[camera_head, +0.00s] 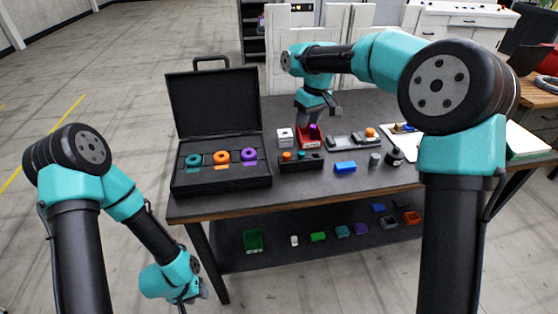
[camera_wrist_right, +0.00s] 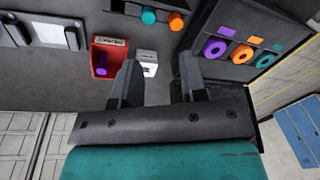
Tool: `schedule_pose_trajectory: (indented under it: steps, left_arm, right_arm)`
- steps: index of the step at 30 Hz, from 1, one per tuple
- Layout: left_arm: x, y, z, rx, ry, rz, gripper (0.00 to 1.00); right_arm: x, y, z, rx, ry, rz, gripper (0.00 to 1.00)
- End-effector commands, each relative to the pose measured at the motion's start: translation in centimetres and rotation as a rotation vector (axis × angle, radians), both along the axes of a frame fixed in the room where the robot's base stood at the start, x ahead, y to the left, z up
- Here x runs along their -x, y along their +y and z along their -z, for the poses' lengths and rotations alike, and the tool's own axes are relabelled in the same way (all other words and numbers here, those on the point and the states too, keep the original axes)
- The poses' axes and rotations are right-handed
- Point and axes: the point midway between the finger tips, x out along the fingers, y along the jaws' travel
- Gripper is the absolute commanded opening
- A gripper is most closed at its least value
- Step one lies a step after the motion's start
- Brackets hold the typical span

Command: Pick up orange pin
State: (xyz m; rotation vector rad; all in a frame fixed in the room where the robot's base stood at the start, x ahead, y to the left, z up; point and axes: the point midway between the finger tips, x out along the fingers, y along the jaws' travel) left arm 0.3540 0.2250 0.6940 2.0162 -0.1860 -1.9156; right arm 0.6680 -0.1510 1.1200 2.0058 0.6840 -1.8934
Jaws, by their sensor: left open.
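The orange pin (camera_head: 287,155) stands in the left part of a black holder (camera_head: 302,165) on the table, beside a teal pin (camera_head: 301,155). In the right wrist view the orange pin (camera_wrist_right: 176,21) shows near the top, beyond the fingers. My right gripper (camera_head: 320,110) hangs above the back of the table near the red bin, behind the holder. In its wrist view the right gripper (camera_wrist_right: 158,80) has its fingers apart with nothing between them. My left gripper (camera_head: 190,294) is open, low in front of the table's left side, away from the pin.
An open black case (camera_head: 180,182) with teal, orange and purple rings sits left. A red bin (camera_head: 309,142) with a purple pin and a white block (camera_head: 285,138) stand behind the holder. A blue block (camera_head: 345,167) and grey fixture (camera_head: 345,142) are right. The lower shelf holds small bins.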

Motion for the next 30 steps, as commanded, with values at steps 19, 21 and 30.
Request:
schedule_pose_trajectory:
  steps: [19, 21, 30]
  left_arm:
    - [0.0, 0.0, 0.0, 0.000, 0.000, 0.000, 0.43]
    - [0.0, 0.0, 0.0, 0.000, 0.000, 0.000, 0.43]
    - [0.0, 0.0, 0.0, 0.000, 0.000, 0.000, 0.43]
  right_arm:
    - [-1.5, 4.1, -2.6, 0.139, 0.011, -0.139, 0.39]
    - [-1.5, 4.1, -2.1, 0.139, 0.011, -0.139, 0.39]
    - [-1.5, 4.1, 2.7, 0.139, 0.013, -0.138, 0.39]
